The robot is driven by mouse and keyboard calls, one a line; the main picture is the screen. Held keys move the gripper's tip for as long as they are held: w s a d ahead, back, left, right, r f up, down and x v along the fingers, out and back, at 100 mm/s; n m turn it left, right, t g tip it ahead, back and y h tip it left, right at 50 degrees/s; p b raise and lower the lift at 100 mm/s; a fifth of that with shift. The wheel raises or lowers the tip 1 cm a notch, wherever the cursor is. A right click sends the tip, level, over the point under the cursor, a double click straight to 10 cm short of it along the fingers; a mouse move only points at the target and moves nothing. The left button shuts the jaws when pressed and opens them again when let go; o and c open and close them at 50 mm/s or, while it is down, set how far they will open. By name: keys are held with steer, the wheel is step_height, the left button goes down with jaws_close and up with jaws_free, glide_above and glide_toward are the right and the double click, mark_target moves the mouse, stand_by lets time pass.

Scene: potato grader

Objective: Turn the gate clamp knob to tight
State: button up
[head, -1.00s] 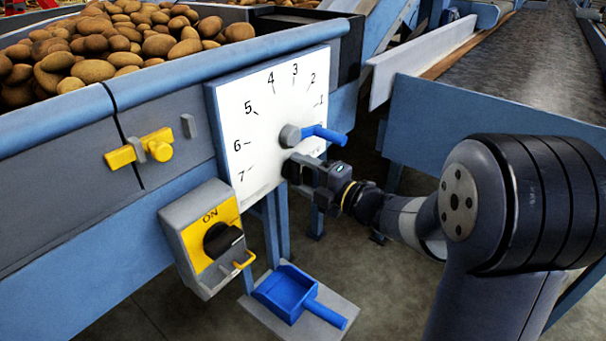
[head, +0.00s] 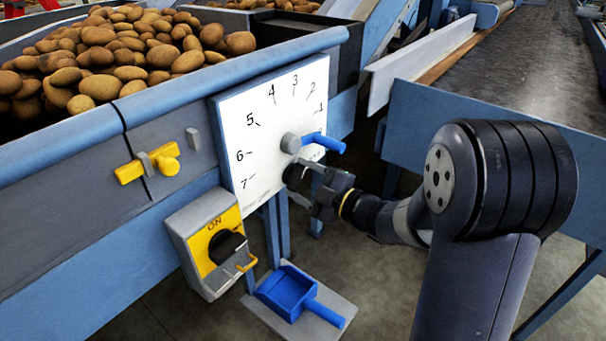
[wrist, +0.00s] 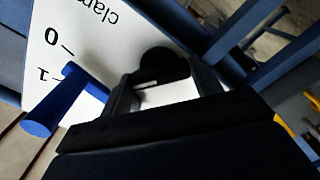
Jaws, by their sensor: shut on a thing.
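The clamp knob (head: 294,176) is black and round and sits low on the white dial plate (head: 265,105), below the grey hub of the blue lever (head: 325,143). My gripper (head: 308,172) reaches it from the right and is shut on it. In the wrist view the black knob (wrist: 163,64) shows between the two fingers of my gripper (wrist: 165,82). A small pale mark shows on the knob's edge there. Part of the word "clamp" shows on the plate beside it. The gripper hides part of the knob in the head view.
A yellow ON switch box (head: 213,245) and a yellow latch (head: 150,163) are at left. A blue scoop (head: 290,292) lies below. A conveyor (head: 500,60) runs at upper right.

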steer(key=m+p, duration=0.4)
steer(key=m, duration=0.2)
steer(key=shift+r+m, duration=0.1)
steer(key=shift+m, duration=0.2)
steer(key=m+p, duration=0.2)
steer(key=m, duration=0.2)
steer(key=shift+m, duration=0.3)
steer(key=o, duration=1)
steer(key=p+v, duration=0.1)
steer(key=v, duration=1)
steer(key=shift+a, duration=0.15)
